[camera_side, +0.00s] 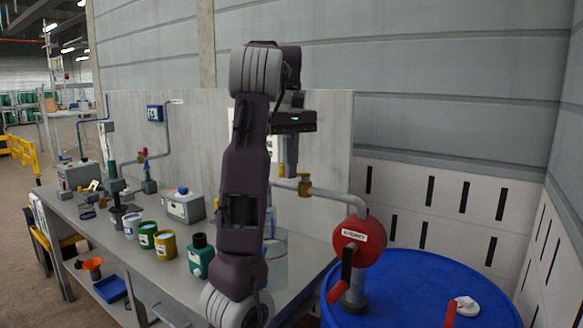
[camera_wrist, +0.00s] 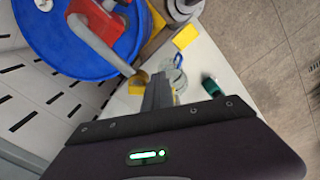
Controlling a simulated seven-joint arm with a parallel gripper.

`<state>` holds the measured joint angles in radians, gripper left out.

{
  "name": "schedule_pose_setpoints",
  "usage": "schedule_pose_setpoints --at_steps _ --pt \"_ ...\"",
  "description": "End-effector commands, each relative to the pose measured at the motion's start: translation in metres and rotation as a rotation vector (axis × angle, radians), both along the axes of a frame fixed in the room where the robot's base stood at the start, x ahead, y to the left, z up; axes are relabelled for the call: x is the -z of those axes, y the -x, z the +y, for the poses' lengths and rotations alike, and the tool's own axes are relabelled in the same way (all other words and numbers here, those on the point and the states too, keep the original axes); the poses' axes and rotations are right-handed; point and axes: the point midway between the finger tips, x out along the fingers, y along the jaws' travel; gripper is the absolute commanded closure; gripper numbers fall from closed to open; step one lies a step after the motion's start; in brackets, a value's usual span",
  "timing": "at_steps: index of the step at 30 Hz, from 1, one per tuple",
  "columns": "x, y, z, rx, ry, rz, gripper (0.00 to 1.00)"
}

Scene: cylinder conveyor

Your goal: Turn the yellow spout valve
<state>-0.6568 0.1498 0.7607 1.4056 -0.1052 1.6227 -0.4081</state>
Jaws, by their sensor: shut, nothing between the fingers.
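The yellow spout valve (camera_side: 304,186) sits on the grey spout pipe (camera_side: 335,196) that runs out from the red drum pump (camera_side: 359,242). In the wrist view the yellow valve (camera_wrist: 138,82) shows just left of my gripper's fingers (camera_wrist: 158,92). My gripper is shut and empty. I cannot tell whether the fingers touch the valve. A clear glass container (camera_side: 276,262) stands below the spout, partly hidden by my arm.
The blue drum (camera_side: 420,285) stands at the right with the pump on it. On the grey bench (camera_side: 150,270) stand several small cans, a green bottle (camera_side: 200,256) and a boxy device (camera_side: 184,206). A grey panel (camera_side: 215,125) rises behind the bench.

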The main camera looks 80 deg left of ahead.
Motion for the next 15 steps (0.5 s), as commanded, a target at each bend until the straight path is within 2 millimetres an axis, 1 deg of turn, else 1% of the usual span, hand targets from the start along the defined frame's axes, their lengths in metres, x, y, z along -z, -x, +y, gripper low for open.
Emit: schedule_pose_setpoints --at_steps 5,12,15 --pt "0.0 0.0 0.001 -0.002 0.001 0.002 1.0" --pt "0.0 -0.001 0.013 -0.002 0.003 0.002 1.0" --pt "0.0 -0.002 0.013 -0.001 0.002 0.001 1.0"
